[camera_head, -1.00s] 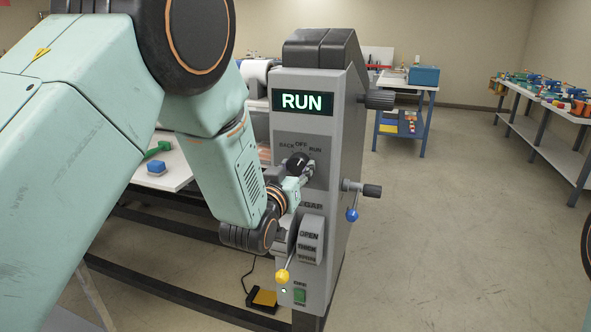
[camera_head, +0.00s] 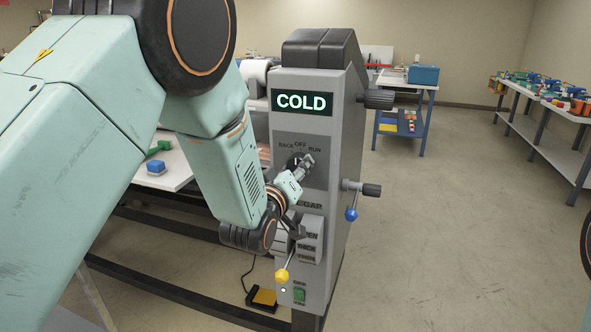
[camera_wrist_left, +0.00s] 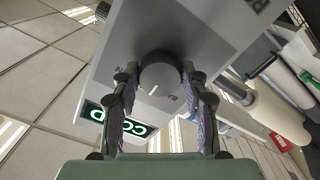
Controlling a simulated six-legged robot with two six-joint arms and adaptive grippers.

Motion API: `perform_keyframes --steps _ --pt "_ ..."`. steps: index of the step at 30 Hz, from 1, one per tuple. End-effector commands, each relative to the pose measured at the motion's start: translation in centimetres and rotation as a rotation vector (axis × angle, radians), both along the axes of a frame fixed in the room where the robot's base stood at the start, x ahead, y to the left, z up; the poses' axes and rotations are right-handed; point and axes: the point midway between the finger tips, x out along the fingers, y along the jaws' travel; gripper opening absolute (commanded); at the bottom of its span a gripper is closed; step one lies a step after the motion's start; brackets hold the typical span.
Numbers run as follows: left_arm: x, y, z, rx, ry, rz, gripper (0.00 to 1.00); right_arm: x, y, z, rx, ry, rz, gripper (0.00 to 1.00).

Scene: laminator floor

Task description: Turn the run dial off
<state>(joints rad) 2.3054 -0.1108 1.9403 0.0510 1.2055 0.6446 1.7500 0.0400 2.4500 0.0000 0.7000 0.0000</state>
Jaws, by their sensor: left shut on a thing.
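The run dial (camera_head: 294,163) is a round dark knob on the grey front panel of the machine, below the labels BACK, OFF and RUN. My left gripper (camera_head: 306,167) is shut on it and partly covers it in the head view. In the left wrist view the dial (camera_wrist_left: 160,74) sits between the two fingers of the gripper (camera_wrist_left: 160,88), one on each side. Its short white mark points to the side where the display is. The display (camera_head: 303,101) reads COLD in green-white letters. My right gripper is not in view.
Below the dial are a gap selector (camera_head: 310,240), a yellow-knobbed lever (camera_head: 282,275) and a green switch (camera_head: 299,296). A blue-knobbed crank (camera_head: 352,214) sticks out at the machine's right side. The floor to the right is clear up to the side bench (camera_head: 550,140).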

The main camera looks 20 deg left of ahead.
Motion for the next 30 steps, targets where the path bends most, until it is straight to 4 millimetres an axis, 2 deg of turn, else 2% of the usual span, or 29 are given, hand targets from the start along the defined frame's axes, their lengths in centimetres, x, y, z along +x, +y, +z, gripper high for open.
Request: perform_keyframes --steps 9,10,17,26,30 --pt "-0.01 0.08 0.06 -0.002 -0.002 0.002 0.13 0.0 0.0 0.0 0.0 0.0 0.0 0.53" --pt "-0.01 0.08 0.06 -0.002 -0.002 0.002 0.46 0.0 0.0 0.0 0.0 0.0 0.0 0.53" --pt "-0.01 0.04 0.03 -0.001 -0.001 0.002 0.65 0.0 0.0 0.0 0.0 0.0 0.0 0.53" --pt "-0.03 0.02 0.01 0.0 -0.001 0.001 0.67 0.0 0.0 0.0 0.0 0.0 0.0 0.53" --pt "-0.74 0.03 -0.03 0.0 0.001 0.0 0.67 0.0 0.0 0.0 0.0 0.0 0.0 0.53"
